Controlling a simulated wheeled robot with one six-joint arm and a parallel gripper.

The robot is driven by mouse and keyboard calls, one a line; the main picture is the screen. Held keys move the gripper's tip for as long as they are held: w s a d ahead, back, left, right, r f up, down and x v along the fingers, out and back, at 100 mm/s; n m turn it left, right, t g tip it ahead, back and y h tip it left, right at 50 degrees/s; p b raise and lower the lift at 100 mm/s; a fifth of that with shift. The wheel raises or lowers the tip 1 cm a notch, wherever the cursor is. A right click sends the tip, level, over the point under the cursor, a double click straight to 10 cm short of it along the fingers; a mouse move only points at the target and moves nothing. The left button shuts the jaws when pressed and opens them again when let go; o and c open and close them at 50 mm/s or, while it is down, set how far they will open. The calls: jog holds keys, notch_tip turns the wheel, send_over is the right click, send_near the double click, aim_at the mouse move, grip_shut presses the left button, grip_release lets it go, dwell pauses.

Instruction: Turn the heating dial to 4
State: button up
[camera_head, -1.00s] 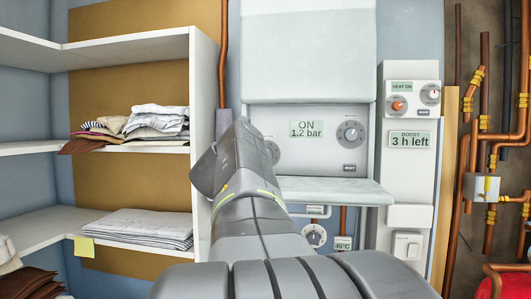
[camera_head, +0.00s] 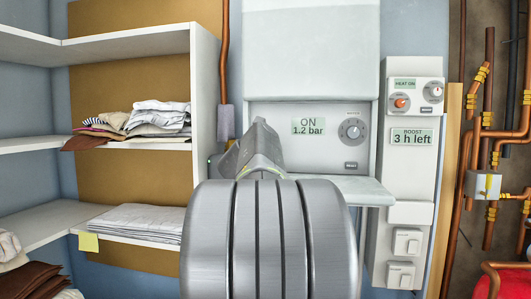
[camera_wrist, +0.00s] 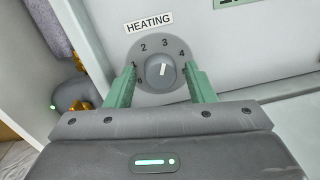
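The heating dial (camera_wrist: 165,71) is a grey round knob on a darker disc below a HEATING label (camera_wrist: 148,22) in the wrist view. My gripper (camera_wrist: 160,82) is open, with one green finger on each side of the knob. The fingertips lie over the disc's edges; I cannot tell whether they touch the knob. In the head view my arm hides the dial and the fingers. The boiler panel's display (camera_head: 308,126) reads ON, 1.2 bar.
A second dial (camera_head: 352,131) sits to the right on the same panel, above a pale ledge (camera_head: 345,190). A control box (camera_head: 412,150) with small knobs stands further right, then copper pipes (camera_head: 487,130). Shelves with folded cloth (camera_head: 158,118) stand at left.

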jog(key=c, duration=0.8)
jog(key=shift+o, duration=0.2)
jog(key=shift+d+m+p, duration=0.1)
jog(key=shift+m+p, duration=0.35)
jog(key=shift+m, duration=2.35)
jog(key=o, duration=1)
